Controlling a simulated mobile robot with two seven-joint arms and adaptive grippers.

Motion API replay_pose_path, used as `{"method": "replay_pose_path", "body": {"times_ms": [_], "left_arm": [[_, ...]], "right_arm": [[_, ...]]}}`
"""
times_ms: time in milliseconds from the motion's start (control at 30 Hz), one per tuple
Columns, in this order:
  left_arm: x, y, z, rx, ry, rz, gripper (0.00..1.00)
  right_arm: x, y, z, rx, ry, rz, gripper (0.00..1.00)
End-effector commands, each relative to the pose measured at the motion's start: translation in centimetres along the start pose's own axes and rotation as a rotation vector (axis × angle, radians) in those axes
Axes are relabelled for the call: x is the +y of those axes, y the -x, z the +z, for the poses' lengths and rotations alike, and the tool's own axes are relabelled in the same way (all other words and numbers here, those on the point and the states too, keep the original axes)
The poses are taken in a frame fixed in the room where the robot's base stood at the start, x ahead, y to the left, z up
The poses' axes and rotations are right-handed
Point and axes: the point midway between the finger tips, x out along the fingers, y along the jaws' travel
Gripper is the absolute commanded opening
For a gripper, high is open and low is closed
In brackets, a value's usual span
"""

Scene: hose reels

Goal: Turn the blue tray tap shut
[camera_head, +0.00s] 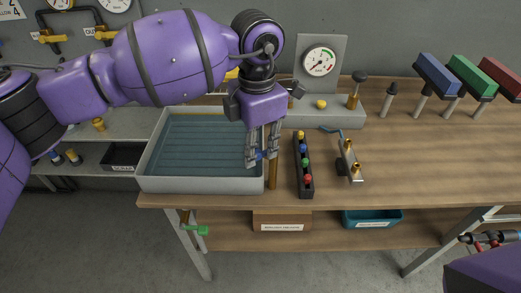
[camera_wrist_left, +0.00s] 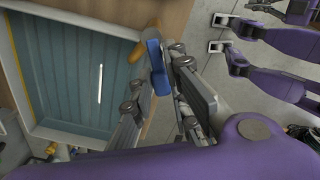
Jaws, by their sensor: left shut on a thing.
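The blue tray tap shows as a small blue handle (camera_head: 265,155) on a brass pipe (camera_head: 272,175) at the right front corner of the grey tray (camera_head: 190,185). In the left wrist view the blue handle (camera_wrist_left: 155,57) stands between the fingertips, with brass beside it. My left gripper (camera_head: 260,158) points down over this corner and is shut on the blue handle. Its fingers partly hide the handle, so I cannot tell its exact angle in the head view.
Just right of the tap lies a black strip (camera_head: 303,180) with coloured knobs, then a metal manifold (camera_head: 347,160) with brass fittings. A pressure gauge (camera_head: 319,61) stands behind. A green tap handle (camera_head: 202,230) hangs below the bench.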

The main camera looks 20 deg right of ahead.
Motion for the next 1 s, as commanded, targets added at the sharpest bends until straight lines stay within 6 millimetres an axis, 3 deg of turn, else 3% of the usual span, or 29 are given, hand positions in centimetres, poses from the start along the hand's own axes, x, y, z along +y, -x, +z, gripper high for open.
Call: {"method": "replay_pose_path", "body": {"times_ms": [500, 1000], "left_arm": [[1.7, -0.1, 0.4, -0.002, -0.403, 0.0, 0.0], [2.0, 0.0, 0.6, -0.002, -0.525, -0.001, 0.0]], "right_arm": [[-0.2, -1.1, 0.3, 0.0, 0.005, -0.004, 0.0], [-0.1, -1.1, 0.9, -0.009, 0.006, -0.002, 0.0]]}}
